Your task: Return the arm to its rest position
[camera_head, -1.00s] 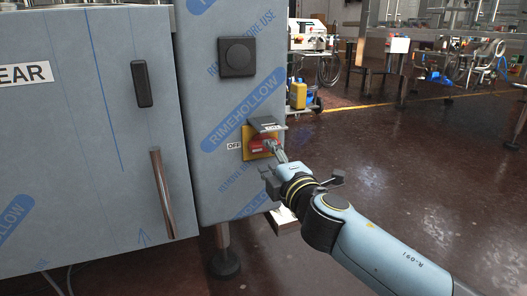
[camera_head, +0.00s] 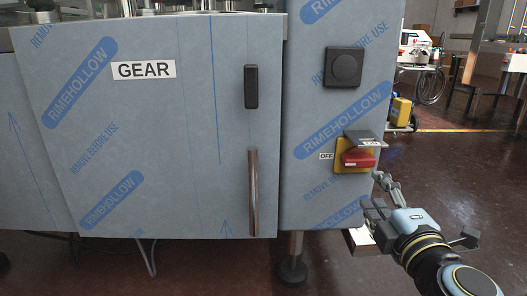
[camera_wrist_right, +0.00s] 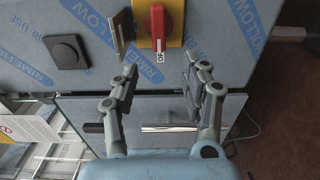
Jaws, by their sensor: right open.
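My right gripper (camera_head: 380,192) is in front of the grey cabinet, just below and to the right of the red rotary switch (camera_head: 360,158) on its yellow plate. The gripper is open and empty, apart from the switch. In the right wrist view the two fingers (camera_wrist_right: 162,80) are spread, with the red switch (camera_wrist_right: 157,22) beyond them at the top. The red knob lies about level in the head view, with an OFF label (camera_head: 326,156) on its left. My left gripper is not in view.
The cabinet door (camera_head: 150,140) marked GEAR has an upright metal handle (camera_head: 253,193). A black square knob (camera_head: 344,67) sits above the switch. A small yellow container (camera_head: 401,112) stands behind. The brown floor at the right is mostly clear.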

